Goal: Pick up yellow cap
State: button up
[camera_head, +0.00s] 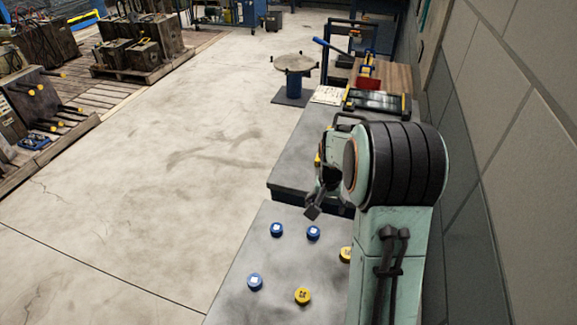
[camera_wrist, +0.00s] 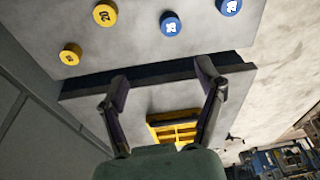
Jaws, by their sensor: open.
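Two yellow caps lie on the near grey table. One yellow cap (camera_head: 302,295) is near the front, and it carries dark marks on top. The other yellow cap (camera_head: 346,254) is partly hidden behind my arm. Two yellow caps, (camera_wrist: 105,15) and (camera_wrist: 70,54), show at the upper left of the wrist view, beyond the fingertips. My gripper (camera_wrist: 161,76) is open, with nothing between its fingertips. In the head view my gripper (camera_head: 313,211) is above the table's far end, apart from the caps.
A yellow compartmented tray (camera_wrist: 153,118) is below my gripper. A wall (camera_head: 490,200) stands close on the right.

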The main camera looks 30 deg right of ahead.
jog(key=s+d+f, duration=0.1)
jog(key=s+f, duration=0.1)
jog(key=f, duration=0.1)
jog(key=s+d+f+m+g, duration=0.1)
jog(key=s+d+f, duration=0.1)
jog(key=f, duration=0.1)
jog(key=s+d+f+m+y, duration=0.1)
jog(key=s+f, duration=0.1)
jog(key=f, duration=0.1)
jog(key=shift+d+f+g, duration=0.15)
jog(key=shift+d+g, duration=0.2)
jog(key=shift+g, duration=0.05)
notch_tip(320, 180, down, 6)
jog(key=c, duration=0.9)
